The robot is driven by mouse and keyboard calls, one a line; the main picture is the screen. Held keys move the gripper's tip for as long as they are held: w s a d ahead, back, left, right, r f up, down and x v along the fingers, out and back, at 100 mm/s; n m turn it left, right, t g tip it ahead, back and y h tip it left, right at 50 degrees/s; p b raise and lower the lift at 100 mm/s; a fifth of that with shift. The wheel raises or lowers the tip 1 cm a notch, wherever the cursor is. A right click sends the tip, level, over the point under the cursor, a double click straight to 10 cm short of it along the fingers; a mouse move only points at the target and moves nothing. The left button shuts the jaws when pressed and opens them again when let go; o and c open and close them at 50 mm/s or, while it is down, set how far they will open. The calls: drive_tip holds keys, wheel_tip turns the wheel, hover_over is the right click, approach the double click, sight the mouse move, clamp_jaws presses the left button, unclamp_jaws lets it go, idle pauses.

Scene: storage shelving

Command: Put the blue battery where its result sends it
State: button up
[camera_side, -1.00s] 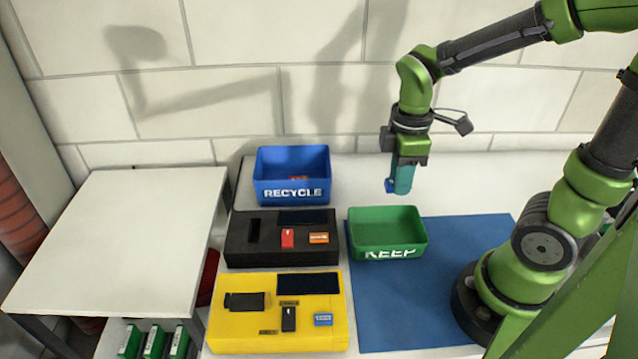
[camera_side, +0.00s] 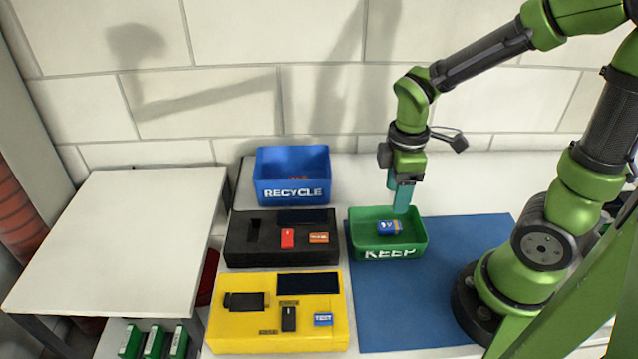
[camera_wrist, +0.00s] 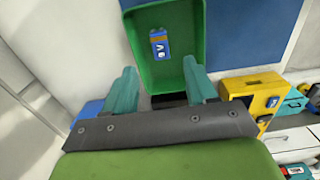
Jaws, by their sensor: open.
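The blue battery (camera_side: 389,228) lies on its side on the floor of the green KEEP bin (camera_side: 414,236). It also shows in the wrist view (camera_wrist: 159,46), apart from the fingers. My gripper (camera_side: 401,208) is over the right part of that bin, open and empty, with its teal fingers pointing down. In the wrist view the two fingers of my gripper (camera_wrist: 162,85) stand apart with nothing between them. The blue RECYCLE bin (camera_side: 292,190) stands behind and to the left, with something orange inside. The yellow tester (camera_side: 230,331) has a dark screen (camera_side: 309,283) and a blue TEST button (camera_side: 323,319).
A black device (camera_side: 239,252) with a red part and an orange button stands between the yellow tester and the RECYCLE bin. A blue mat (camera_side: 390,320) lies under and in front of the KEEP bin and is mostly clear. A white table (camera_side: 120,235) is at left.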

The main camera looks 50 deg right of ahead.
drive_tip(key=shift+r, duration=0.1)
wheel_tip(320, 180, up, 17)
idle(0.5)
drive_tip(key=s+a+f+m+t+y, duration=0.1)
drive_tip(key=a+f+m+t+y, duration=0.1)
drive_tip(key=m+t, duration=0.5)
drive_tip(key=a+f+m, duration=0.1)
drive_tip(key=a+m, duration=0.1)
drive_tip(key=m, duration=0.4)
drive_tip(key=shift+s+a+f, duration=0.15)
drive_tip(key=shift+s+a, duration=0.1)
drive_tip(key=shift+a, duration=0.15)
idle(1.0)
